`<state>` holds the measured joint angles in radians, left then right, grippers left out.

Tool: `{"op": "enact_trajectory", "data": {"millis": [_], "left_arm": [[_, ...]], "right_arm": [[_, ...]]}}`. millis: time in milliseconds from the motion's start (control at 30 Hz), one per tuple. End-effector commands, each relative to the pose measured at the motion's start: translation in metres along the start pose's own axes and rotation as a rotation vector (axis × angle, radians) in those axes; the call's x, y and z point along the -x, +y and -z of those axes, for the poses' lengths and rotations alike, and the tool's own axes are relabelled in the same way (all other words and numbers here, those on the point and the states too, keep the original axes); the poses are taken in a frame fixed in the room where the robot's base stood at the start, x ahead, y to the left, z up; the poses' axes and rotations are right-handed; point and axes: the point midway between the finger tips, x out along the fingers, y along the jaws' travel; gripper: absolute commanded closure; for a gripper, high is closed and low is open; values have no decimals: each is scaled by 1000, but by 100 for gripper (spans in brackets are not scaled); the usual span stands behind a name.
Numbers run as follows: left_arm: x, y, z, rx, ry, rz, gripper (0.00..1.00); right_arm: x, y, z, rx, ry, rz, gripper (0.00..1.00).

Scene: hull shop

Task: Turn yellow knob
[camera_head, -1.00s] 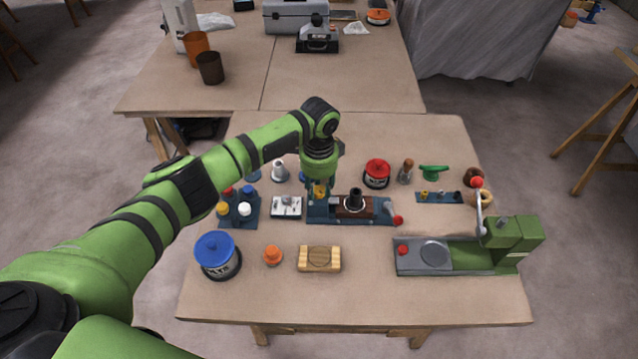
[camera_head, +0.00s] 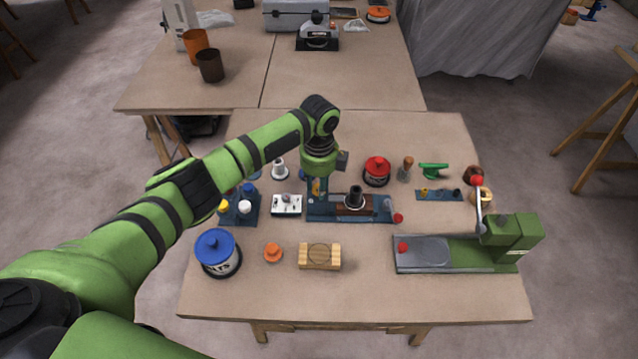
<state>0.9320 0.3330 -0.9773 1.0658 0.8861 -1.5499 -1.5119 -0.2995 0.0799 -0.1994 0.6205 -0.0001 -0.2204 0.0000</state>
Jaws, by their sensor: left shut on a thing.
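The yellow knob (camera_head: 316,187) is at the left end of a blue fixture (camera_head: 322,214) in the middle of the near table. It is small and partly hidden by the fingers. My left gripper (camera_head: 317,190) comes down from above and is shut on the yellow knob. The fixture also carries a brown block with a black upright piece (camera_head: 355,196) and a red-tipped lever (camera_head: 397,217) at its right end. My right gripper is not in view.
A grey switch box (camera_head: 286,205) and a blue rack with coloured caps (camera_head: 240,207) stand left of the fixture. A red-lidded tin (camera_head: 376,171) is behind right. A wooden block (camera_head: 320,256) and a green machine (camera_head: 508,240) are nearer.

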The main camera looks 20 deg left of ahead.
Motion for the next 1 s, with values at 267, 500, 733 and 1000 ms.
{"op": "enact_trajectory", "data": {"millis": [267, 500, 733, 1000], "left_arm": [[-2, 1, 0, -259, 1, -2, 100], [-1, 1, 0, -457, 1, -2, 100], [-1, 1, 0, -591, 0, -2, 100], [0, 1, 0, -666, 0, -2, 100]], "right_arm": [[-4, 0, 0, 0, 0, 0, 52], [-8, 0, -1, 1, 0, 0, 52], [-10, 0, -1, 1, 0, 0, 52], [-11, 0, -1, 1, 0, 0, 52]]}}
